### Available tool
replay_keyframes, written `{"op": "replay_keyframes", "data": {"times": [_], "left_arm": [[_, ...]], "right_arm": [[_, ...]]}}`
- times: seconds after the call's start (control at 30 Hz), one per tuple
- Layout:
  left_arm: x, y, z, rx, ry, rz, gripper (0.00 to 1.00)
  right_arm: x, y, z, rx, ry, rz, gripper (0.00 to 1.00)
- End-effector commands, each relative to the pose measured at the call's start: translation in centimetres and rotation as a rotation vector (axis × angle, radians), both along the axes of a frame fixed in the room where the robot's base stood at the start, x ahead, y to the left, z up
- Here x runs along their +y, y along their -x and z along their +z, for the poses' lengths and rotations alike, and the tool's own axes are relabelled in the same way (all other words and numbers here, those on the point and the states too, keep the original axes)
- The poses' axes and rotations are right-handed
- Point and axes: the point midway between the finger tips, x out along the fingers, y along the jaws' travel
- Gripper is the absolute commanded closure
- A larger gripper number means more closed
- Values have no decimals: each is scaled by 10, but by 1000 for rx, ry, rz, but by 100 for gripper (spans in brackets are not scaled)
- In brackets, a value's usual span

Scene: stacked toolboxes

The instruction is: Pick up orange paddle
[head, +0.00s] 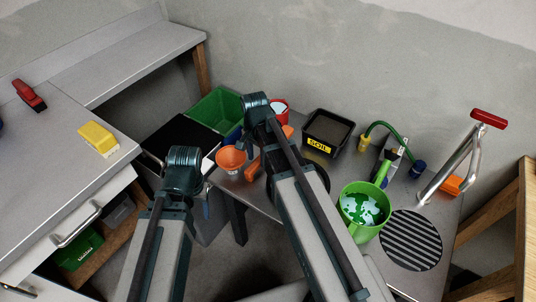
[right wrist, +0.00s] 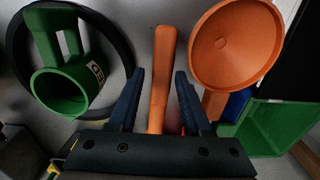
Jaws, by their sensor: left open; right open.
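The orange paddle (head: 253,167) lies on the grey bench in the head view, partly hidden behind my right arm. In the right wrist view its long straight handle (right wrist: 161,75) runs between the two open fingers of my right gripper (right wrist: 158,85). The fingers stand one on each side of the handle with gaps visible. The handle's near end is hidden by the gripper body. My right gripper is hidden behind its arm in the head view. My left gripper (head: 206,207) is mostly hidden beside its arm in the head view, low at the left and away from the paddle.
An orange bowl-like piece (head: 230,158) lies left of the paddle, close to the right finger in the wrist view. A green tube-like item (right wrist: 62,92) sits opposite.

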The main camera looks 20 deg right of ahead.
Motion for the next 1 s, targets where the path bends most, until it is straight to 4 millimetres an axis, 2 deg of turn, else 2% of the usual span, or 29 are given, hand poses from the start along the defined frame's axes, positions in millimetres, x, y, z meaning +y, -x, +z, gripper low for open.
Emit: {"op": "replay_keyframes", "data": {"times": [0.4, 0.7, 0.77, 1.0], "left_arm": [[0, 0, -49, 0, 0, 0, 40], [0, 0, -50, 0, 0, 0, 40], [0, 0, -50, 0, 0, 0, 40], [0, 0, -50, 0, 0, 0, 40]], "right_arm": [[-1, -5, -49, 0, 0, 0, 51], [-1, -5, -50, 0, 0, 0, 51], [-1, -5, -49, 0, 0, 0, 58], [-1, -5, -50, 0, 0, 0, 100]]}}
